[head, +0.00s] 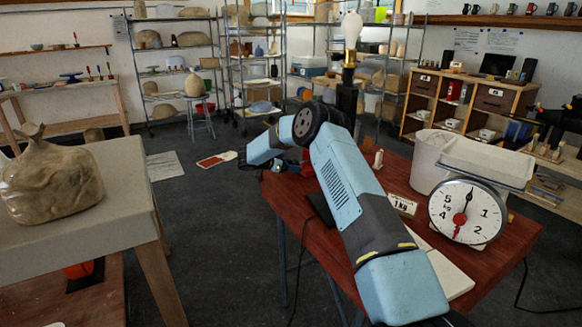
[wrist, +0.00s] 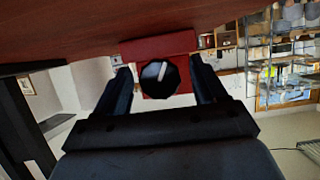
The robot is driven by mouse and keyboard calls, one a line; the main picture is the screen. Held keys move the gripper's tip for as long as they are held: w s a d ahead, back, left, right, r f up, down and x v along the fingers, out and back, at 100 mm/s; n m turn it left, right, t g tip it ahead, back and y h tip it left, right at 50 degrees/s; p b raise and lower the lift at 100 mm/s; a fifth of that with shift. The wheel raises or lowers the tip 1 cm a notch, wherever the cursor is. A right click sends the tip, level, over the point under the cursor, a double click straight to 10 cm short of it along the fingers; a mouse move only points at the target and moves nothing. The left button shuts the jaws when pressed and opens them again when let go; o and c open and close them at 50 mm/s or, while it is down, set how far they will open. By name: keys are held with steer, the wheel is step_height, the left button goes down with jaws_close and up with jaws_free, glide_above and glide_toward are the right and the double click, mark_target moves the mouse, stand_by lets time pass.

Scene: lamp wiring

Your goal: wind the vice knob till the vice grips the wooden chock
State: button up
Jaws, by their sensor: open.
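In the wrist view, which looks upside down, a dark round vice knob (wrist: 160,80) with a white pointer line faces me. The red vice (wrist: 158,45) is behind it, against the red-brown table top (wrist: 70,35). My gripper (wrist: 159,72) is open, with one finger on each side of the knob; I cannot tell whether they touch it. I cannot make out the wooden chock in either view.
A grey table with a brown bag (head: 48,180) stands at left. Open floor (head: 215,215) lies between the tables.

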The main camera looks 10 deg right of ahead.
steer(key=shift+c, duration=0.5)
steer(key=c, duration=0.9)
steer(key=shift+c, duration=0.2)
steer(key=shift+r, duration=0.1)
steer(key=shift+m+t+y, duration=0.3)
steer(key=shift+m+t, duration=0.4)
steer(key=shift+m, duration=0.3)
steer(key=m+t, duration=0.2)
steer(key=m, duration=0.1)
steer(key=shift+s+m+t, duration=0.1)
steer(key=shift+m+t, duration=0.2)
steer(key=shift+m, duration=0.1)
steer(key=m+t, duration=0.1)
steer(key=m, duration=0.2)
steer(key=shift+t, duration=0.4)
steer(key=shift+s+d+f+m+t+h, duration=0.1)
steer(key=shift+f+m+t+h, duration=0.2)
steer(key=shift+m, duration=0.7)
steer(key=shift+f+m+t+h, duration=0.1)
steer(key=shift+m+t+h, duration=0.25)
steer(key=shift+m, duration=0.65)
